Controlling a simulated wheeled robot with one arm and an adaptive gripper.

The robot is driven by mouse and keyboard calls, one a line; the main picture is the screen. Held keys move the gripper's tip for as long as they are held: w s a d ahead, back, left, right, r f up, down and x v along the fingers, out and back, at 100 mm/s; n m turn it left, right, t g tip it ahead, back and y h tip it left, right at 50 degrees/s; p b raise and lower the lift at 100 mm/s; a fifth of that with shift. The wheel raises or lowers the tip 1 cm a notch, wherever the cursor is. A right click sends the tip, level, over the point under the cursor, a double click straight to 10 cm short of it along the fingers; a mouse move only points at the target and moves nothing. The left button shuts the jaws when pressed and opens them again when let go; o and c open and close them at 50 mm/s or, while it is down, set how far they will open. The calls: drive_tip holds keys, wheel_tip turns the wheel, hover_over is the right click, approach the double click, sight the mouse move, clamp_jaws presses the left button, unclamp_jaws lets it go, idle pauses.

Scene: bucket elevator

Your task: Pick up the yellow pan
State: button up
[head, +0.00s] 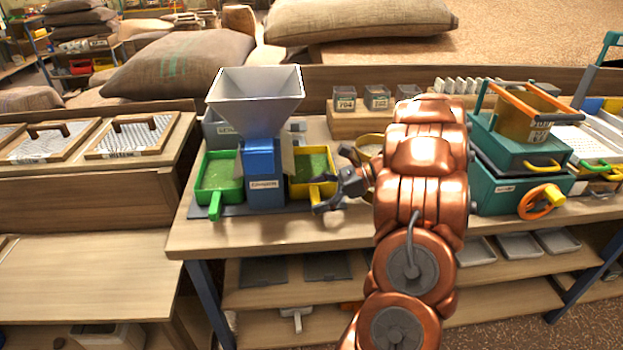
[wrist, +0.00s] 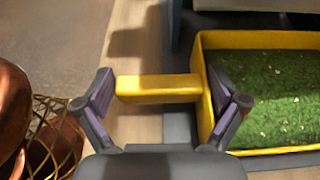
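The yellow pan (head: 332,171) sits at the right side of the blue divider with the grey hopper, on the wooden bench. It holds green granular material. In the wrist view the pan's rim (wrist: 270,40) is at the right, and its yellow handle (wrist: 158,88) sticks out to the left. My gripper (wrist: 165,88) is open, with its two fingers spread toward the handle's outer end and the pan's wall. The handle shows between the fingers. In the head view my gripper (head: 322,194) is at the pan's front right; I cannot tell whether it touches.
A green pan (head: 200,188) stands left of the blue divider (head: 263,170), under the grey hopper (head: 254,92). A teal machine (head: 520,170) stands further right. The bench front (head: 290,232) is clear.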

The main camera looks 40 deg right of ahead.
drive_tip(key=c, duration=1.2)
drive_tip(key=shift+r, duration=0.15)
